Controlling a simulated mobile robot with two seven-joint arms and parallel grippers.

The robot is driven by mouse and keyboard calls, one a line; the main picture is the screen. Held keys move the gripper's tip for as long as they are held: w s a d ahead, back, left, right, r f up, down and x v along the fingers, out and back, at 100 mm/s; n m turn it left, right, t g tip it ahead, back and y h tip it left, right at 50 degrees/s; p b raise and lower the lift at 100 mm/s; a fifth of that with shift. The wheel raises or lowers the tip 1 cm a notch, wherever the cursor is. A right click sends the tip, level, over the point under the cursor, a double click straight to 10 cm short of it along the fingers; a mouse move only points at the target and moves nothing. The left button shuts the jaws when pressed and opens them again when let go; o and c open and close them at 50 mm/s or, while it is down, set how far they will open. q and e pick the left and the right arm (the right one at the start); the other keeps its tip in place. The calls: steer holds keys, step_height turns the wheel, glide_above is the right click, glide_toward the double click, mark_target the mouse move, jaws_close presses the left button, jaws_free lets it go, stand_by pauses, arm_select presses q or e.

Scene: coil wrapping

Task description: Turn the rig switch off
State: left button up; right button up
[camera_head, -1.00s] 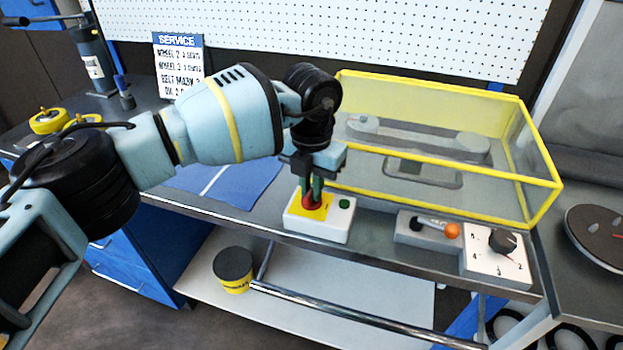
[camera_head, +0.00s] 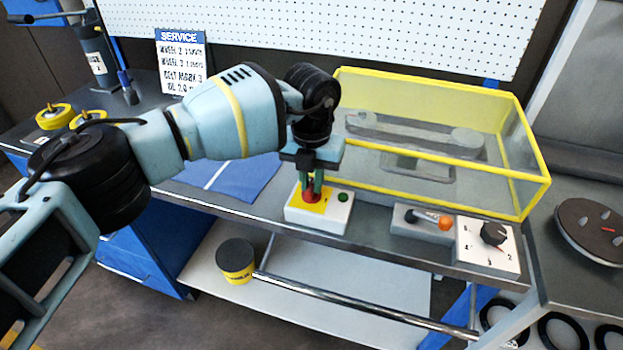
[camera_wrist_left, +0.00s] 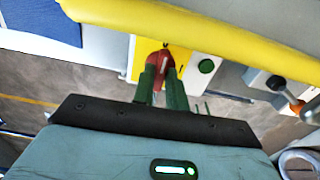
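The rig switch is a white box (camera_head: 325,220) with a yellow plate, a red knob (camera_head: 312,197) and a green button (camera_head: 342,197). It sits on the bench's front edge. My left gripper (camera_head: 311,188) points down over the box, its two green fingers either side of the red knob. In the left wrist view the fingertips (camera_wrist_left: 161,72) lie close together against the red knob (camera_wrist_left: 158,60), with only a narrow gap between them. They partly hide the knob, so its exact setting is unclear. My right gripper is not in view.
A yellow-framed clear guard (camera_head: 440,152) stands behind the switch, over belt parts. To the right are an orange-tipped lever (camera_head: 445,223) and a numbered dial (camera_head: 493,234). A blue mat (camera_head: 240,180) lies left. A service sign (camera_head: 181,60) stands at the back.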

mark_target(311, 186)
arm_select(q)
steer(key=o, duration=0.4)
steer(key=shift+c, duration=0.2)
steer(key=shift+r, duration=3.9)
steer(key=shift+s, duration=0.1)
